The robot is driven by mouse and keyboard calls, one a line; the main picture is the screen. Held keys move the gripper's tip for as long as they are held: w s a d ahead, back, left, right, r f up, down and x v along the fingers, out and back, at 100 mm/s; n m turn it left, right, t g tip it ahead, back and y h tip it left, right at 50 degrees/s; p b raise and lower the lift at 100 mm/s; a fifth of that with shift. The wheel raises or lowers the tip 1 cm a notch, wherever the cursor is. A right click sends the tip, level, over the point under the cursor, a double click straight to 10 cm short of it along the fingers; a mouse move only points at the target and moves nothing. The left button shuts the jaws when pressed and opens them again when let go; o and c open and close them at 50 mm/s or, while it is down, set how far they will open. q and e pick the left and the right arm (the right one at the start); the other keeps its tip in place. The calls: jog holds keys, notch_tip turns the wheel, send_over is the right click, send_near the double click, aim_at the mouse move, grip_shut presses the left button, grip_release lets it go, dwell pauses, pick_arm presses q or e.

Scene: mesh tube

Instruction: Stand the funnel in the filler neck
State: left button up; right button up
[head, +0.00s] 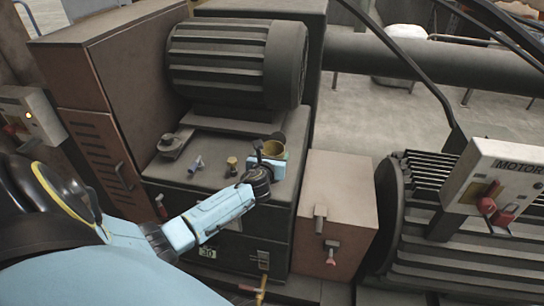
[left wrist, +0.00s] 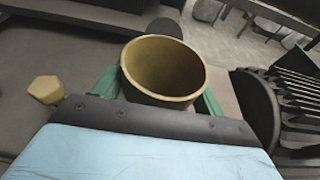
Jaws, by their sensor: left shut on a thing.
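My left gripper (head: 268,160) is over the right part of the dark machine top. It is shut on the funnel (head: 277,150), an olive-yellow open cup. In the left wrist view the funnel (left wrist: 165,68) has its wide mouth facing up, between green finger pads. Its lower part is hidden behind the gripper, so I cannot tell whether it is in or above anything. A dark round fitting (head: 175,141) on a flat plate stands at the left of the machine top; I cannot tell whether it is the filler neck. My right gripper is not in view.
A small brass piece (head: 232,161) and a pale blue-grey piece (head: 196,164) are left of the gripper. A large ribbed motor (head: 235,62) stands behind. A brown box (head: 325,195) and a ribbed motor with a switch panel (head: 503,178) are at the right.

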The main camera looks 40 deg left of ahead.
pick_arm(q)
jog(key=shift+f+b, duration=0.35)
jog(key=shift+f, duration=0.1)
dwell(0.3)
jog(key=o, duration=1.1)
jog(key=p+v, duration=0.2)
jog(key=v, duration=1.1)
jog(key=shift+s+r, duration=0.1)
jog(key=shift+s, duration=0.05)
jog(key=shift+s, duration=0.1)
